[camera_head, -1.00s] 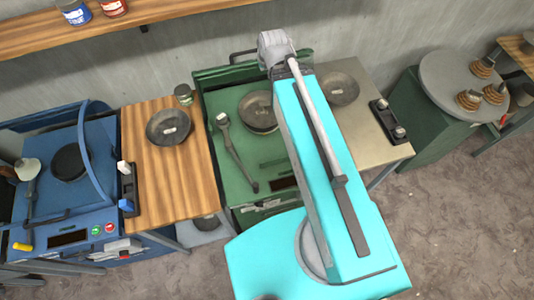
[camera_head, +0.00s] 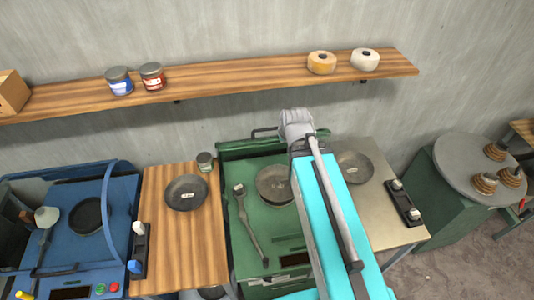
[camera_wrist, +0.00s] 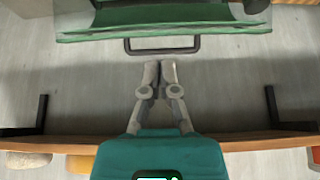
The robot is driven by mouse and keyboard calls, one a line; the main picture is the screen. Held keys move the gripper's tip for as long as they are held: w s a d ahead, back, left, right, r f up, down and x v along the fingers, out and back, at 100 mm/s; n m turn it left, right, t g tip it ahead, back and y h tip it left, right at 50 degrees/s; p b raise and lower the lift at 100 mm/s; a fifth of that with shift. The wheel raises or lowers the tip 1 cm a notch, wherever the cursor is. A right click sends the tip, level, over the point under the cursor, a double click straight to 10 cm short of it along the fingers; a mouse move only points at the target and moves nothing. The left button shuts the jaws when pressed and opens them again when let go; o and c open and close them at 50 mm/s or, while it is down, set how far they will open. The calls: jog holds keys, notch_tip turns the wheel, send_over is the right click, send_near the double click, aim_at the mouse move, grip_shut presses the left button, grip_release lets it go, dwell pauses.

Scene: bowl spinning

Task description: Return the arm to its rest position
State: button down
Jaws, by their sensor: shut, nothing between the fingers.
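My gripper (camera_wrist: 160,68) shows in the wrist view with its two grey fingers together and nothing between them. It points at the grey wall, with the green machine's lid and its black handle (camera_wrist: 162,46) just past the fingertips in that picture. In the head view my cyan arm rises in front of the green machine (camera_head: 267,212). Its folded wrist end is near the wall below the shelf, and the fingers cannot be made out there.
A wooden shelf (camera_head: 220,78) with jars and tape rolls runs along the wall. A blue machine (camera_head: 75,250), a wooden table (camera_head: 183,245) and a metal table (camera_head: 385,220) flank the green machine, with bowls on them. A round grey table (camera_head: 465,160) stands at the right.

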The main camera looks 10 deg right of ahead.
jog(key=s+f+g+b, duration=0.3)
jog(key=s+f+b, duration=0.1)
jog(key=f+b, duration=0.6)
jog(key=s+a+f+g+b, duration=0.1)
jog(key=s+f+b, duration=0.4)
jog(key=f+b, duration=0.5)
notch_tip(320, 180, down, 3)
jog(key=shift+a+r+g, duration=0.15)
jog(key=shift+a+g, duration=0.05)
jog(key=shift+g, duration=0.7)
jog(key=shift+s, duration=0.15)
